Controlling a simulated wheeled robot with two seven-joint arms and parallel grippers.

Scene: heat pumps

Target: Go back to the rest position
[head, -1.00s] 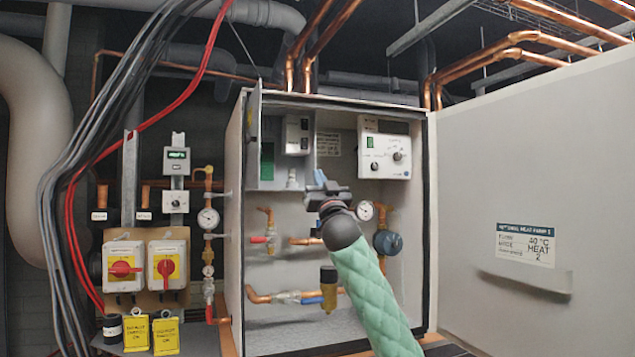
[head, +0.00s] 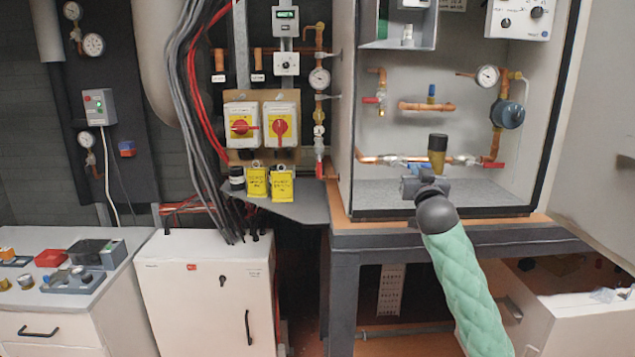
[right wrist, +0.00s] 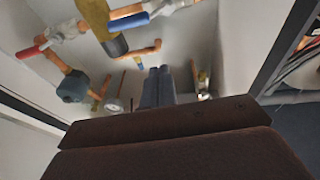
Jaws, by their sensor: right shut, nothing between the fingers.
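My right gripper (head: 422,180) is at the front of the open heat pump cabinet (head: 345,130), low in its opening, at the end of my green-sleeved arm. It is shut and empty. In the right wrist view its two dark fingers (right wrist: 158,88) lie together, pointing towards the pipework inside the cabinet. The brass fitting with a dark cap (head: 437,150) appears just above the gripper in the head view; I cannot tell whether they touch. My left gripper is not in view.
The open cabinet door (head: 610,130) stands at the right. Copper pipes, red-handled valves and a gauge (head: 487,77) fill the cabinet. Switches (head: 241,127) and hanging cables (head: 190,100) are to the left. A white cupboard (head: 205,290) stands below, and an open drawer (head: 580,315) is at lower right.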

